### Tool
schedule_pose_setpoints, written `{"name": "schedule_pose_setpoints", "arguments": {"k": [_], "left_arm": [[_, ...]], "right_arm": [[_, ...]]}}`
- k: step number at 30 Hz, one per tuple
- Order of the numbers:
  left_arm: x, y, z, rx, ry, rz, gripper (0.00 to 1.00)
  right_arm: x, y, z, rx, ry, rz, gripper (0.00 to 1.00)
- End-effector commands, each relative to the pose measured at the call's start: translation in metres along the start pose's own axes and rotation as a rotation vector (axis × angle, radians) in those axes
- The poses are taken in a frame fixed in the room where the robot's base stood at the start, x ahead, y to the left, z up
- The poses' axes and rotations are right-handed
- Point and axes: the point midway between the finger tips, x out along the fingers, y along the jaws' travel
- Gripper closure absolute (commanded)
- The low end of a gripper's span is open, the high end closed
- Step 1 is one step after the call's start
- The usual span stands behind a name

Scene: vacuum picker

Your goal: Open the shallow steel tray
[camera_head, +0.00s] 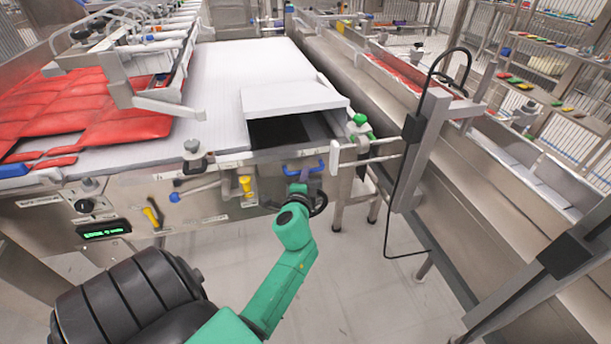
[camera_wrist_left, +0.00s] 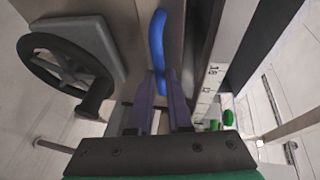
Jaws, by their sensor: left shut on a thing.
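The blue handle (camera_head: 305,168) is on the front face of the steel machine, below a dark recess (camera_head: 280,131). I take it as the handle of the shallow steel tray; the tray's own outline is hard to make out. My left gripper (camera_head: 303,181) reaches up to it on the green arm. In the left wrist view the purple fingers (camera_wrist_left: 160,80) are shut on the blue handle (camera_wrist_left: 157,42), which runs between their tips. How far the tray stands out cannot be told. My right gripper is not in view.
A black handwheel (camera_head: 318,203) is close beside my left wrist and also shows in the wrist view (camera_wrist_left: 68,70). Yellow handles (camera_head: 246,184) and a display (camera_head: 104,230) are on the front panel. A white raised plate (camera_head: 292,98) lies above the recess. Floor in front is clear.

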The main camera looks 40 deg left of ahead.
Motion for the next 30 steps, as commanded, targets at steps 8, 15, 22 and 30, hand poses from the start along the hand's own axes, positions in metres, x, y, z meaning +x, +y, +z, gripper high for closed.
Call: {"name": "schedule_pose_setpoints", "arguments": {"k": [8, 15, 22, 30], "left_arm": [[0.0006, -0.0022, 0.0009, 0.000, -0.002, -0.004, 1.00], [0.0007, -0.0028, 0.0010, 0.000, -0.002, -0.005, 1.00], [0.0008, -0.0034, 0.0011, 0.000, -0.002, -0.007, 1.00], [0.0008, -0.0040, 0.0012, 0.001, -0.002, -0.008, 1.00]], "right_arm": [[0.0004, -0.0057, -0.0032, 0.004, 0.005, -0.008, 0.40], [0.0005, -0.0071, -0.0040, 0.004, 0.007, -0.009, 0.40], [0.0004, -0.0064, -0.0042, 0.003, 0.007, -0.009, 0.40], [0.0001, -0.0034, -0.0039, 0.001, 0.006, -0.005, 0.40]]}}
